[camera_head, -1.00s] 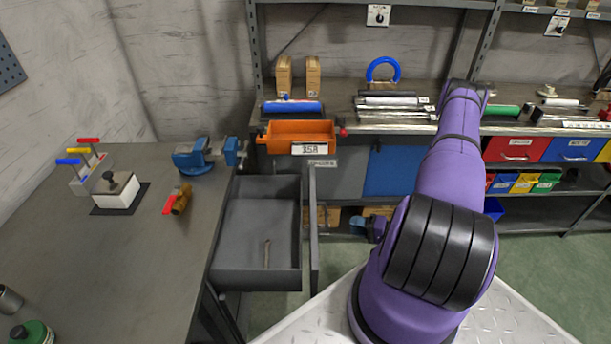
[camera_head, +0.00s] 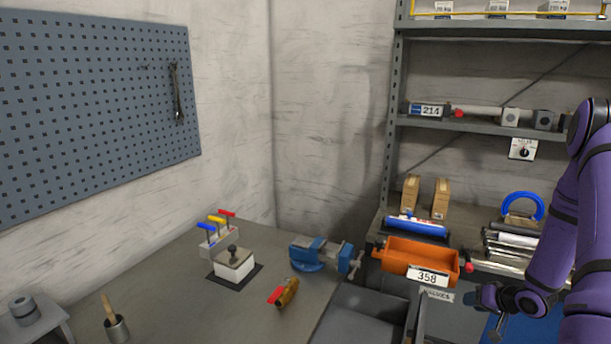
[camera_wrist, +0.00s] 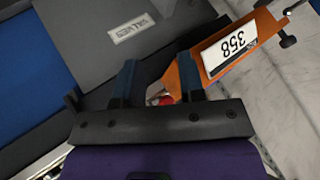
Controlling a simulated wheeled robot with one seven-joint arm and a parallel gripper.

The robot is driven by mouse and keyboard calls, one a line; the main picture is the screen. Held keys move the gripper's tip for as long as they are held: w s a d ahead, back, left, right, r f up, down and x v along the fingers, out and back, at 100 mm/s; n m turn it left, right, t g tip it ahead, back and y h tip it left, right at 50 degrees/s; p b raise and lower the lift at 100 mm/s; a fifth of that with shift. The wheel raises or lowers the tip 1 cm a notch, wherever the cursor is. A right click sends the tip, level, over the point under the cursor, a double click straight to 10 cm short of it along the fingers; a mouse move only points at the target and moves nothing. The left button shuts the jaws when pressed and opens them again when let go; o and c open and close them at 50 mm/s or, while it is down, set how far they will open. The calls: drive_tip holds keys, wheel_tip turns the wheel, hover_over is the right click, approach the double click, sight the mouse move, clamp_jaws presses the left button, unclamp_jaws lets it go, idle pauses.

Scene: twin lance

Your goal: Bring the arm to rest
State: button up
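My gripper (camera_wrist: 157,75) shows in the wrist view with its two dark blue fingers apart and nothing clearly held between them. In the head view my gripper (camera_head: 482,297) is at the lower right, at the end of my bent purple arm, just right of and below the orange bin (camera_head: 415,254). The bin, labelled 358, also shows in the wrist view (camera_wrist: 186,76) beside the right finger. The fingertips are small and partly hidden in the head view.
An open grey drawer (camera_head: 362,312) lies below the bin. The workbench (camera_head: 205,300) at left carries a blue vise (camera_head: 318,254), a brass valve with a red handle (camera_head: 285,292) and a white block (camera_head: 233,264). Grey shelving (camera_head: 470,125) stands behind my arm.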

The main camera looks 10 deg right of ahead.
drive_tip(key=w+a+r+n+g+h, duration=0.1)
drive_tip(key=w+r+h, duration=0.1)
drive_tip(key=r, duration=0.7)
drive_tip(key=w+a+r+n+h, duration=0.1)
drive_tip(key=w+a+r+h, duration=0.1)
drive_tip(key=r, duration=0.7)
drive_tip(key=s+a+r+h, duration=0.1)
drive_tip(key=a+r, duration=0.3)
drive_tip(key=r, duration=0.3)
drive_tip(key=s+a+r+h, duration=0.1)
drive_tip(key=s+a+r, duration=0.15)
drive_tip(key=r, duration=0.35)
drive_tip(key=s+a+r+g, duration=0.2)
drive_tip(key=s+a+r, duration=0.6)
drive_tip(key=a+r, duration=0.15)
drive_tip(key=s+a+r+n+y, duration=0.3)
drive_tip(key=s+a, duration=0.8)
drive_tip(key=s, duration=0.5)
drive_tip(key=shift+s+r+g, duration=0.15)
drive_tip(key=shift+r+g, duration=0.15)
